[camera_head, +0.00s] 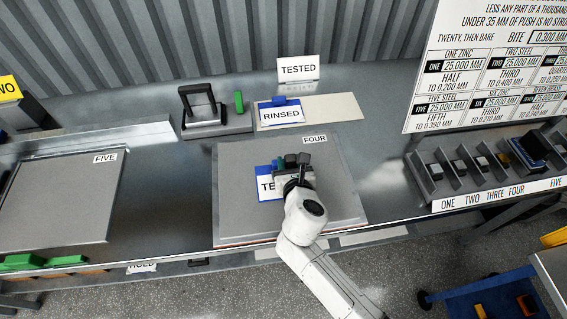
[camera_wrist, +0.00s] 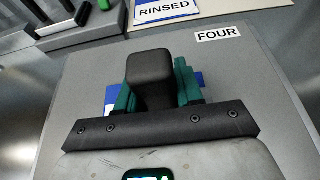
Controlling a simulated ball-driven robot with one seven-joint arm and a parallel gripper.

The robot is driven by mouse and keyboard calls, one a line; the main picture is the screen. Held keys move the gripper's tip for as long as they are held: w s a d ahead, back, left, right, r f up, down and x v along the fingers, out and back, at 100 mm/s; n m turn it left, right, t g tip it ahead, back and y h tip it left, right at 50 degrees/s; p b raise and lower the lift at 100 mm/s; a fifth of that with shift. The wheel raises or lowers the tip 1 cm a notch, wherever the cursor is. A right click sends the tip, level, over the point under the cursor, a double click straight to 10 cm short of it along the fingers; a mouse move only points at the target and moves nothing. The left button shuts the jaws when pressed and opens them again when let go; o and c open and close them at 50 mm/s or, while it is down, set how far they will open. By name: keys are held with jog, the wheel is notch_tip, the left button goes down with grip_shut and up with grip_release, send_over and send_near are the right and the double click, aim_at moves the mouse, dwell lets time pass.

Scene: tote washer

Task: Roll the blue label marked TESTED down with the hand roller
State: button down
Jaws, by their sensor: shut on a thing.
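The blue-bordered label (camera_head: 264,186) lies on the grey plate marked FOUR (camera_head: 240,225). Only the letters "TE" show; my gripper hides the rest. In the wrist view a blue bit of it (camera_wrist: 111,96) shows left of the fingers. My gripper (camera_head: 293,163) is over the label's right part, its teal fingers (camera_wrist: 152,85) shut on a dark grey block-shaped handle, which looks like the hand roller (camera_wrist: 150,66). The roller's lower part is hidden, so I cannot tell whether it touches the label.
A black-handled stand (camera_head: 201,110) and a green piece (camera_head: 239,101) are behind left. Plate FIVE (camera_head: 60,200) is left; a slotted rack (camera_head: 490,170) is right.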

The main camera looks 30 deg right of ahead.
jog(key=shift+s+d, duration=0.3)
jog(key=shift+d, duration=0.6)
jog(key=shift+s+d, duration=0.35)
jog(key=shift+d, duration=0.55)
jog(key=shift+s+d, duration=0.3)
jog(key=shift+d, duration=0.6)
jog(key=shift+w+a+b, duration=0.35)
jog(key=shift+w+a, duration=0.45)
jog(key=shift+a, duration=1.6)
jog(key=shift+w+a+b, duration=0.4)
jog(key=shift+w+a, duration=0.35)
jog(key=shift+a, duration=1.7)
jog(key=shift+w+a+b, duration=0.35)
jog(key=shift+w+a, duration=0.45)
jog(key=shift+a, duration=1.6)
jog(key=shift+s+d+r+p, duration=0.1)
jog(key=shift+s+d+p, duration=0.25)
jog(key=shift+d, duration=0.45)
jog(key=shift+s+d+f+p, duration=0.1)
jog(key=shift+d+p, duration=0.3)
jog(key=shift+d, duration=0.4)
jog(key=shift+s+d+r+p, duration=0.1)
jog(key=shift+s+d+p, duration=0.25)
jog(key=shift+d, duration=0.45)
jog(key=shift+s+d, duration=0.15)
jog(key=shift+d, duration=0.5)
jog(key=shift+s+d, duration=0.15)
jog(key=shift+d, duration=0.45)
notch_tip(320, 180, up, 8)
